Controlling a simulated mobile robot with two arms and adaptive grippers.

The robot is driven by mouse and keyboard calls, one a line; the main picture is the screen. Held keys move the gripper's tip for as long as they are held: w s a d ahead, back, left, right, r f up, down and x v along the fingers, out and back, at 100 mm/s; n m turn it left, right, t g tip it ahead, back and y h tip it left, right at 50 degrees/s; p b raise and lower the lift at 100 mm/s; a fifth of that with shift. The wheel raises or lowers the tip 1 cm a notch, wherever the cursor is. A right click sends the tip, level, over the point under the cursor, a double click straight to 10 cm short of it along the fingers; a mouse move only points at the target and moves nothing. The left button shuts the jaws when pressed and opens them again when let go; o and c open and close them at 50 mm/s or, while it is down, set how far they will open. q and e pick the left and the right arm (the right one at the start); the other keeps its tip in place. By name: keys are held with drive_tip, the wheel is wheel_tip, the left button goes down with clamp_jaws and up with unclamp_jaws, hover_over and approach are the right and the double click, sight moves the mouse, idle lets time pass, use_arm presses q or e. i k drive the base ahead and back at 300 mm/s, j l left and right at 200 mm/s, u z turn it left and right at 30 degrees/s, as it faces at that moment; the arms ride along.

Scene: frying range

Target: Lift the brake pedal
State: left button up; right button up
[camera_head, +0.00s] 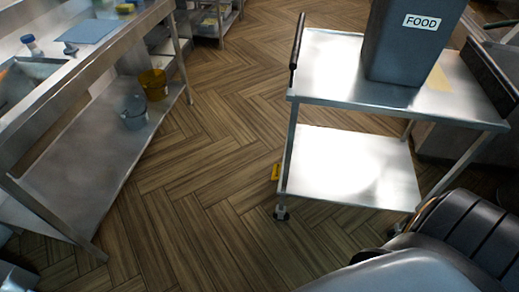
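A small yellow brake pedal (276,171) sits low on the near left leg of a steel cart (330,97), a little above a dark caster wheel (281,212). The pedal is small in the picture, and I cannot tell whether it is up or down. The cart has a top shelf, a lower shelf (345,170) and a dark push handle (297,42) at its left end. Neither of my grippers shows in the head view. A grey and black ribbed arm part fills the bottom right corner.
A grey bin labelled FOOD (410,45) stands on the cart's top. A steel counter (75,65) on the left has a lower shelf with a yellow container (154,85) and a grey bucket (134,112). Wooden floor (200,170) between counter and cart is clear.

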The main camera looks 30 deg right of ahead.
sight(276, 174)
drive_tip(key=i+j+z, duration=0.15)
drive_tip(key=i+z, duration=0.3)
drive_tip(key=i+j+z, duration=0.3)
drive_tip(key=i+z, duration=0.2)
drive_tip(key=i+j+z, duration=0.45)
drive_tip(key=i+j, duration=0.05)
drive_tip(key=j, duration=0.05)
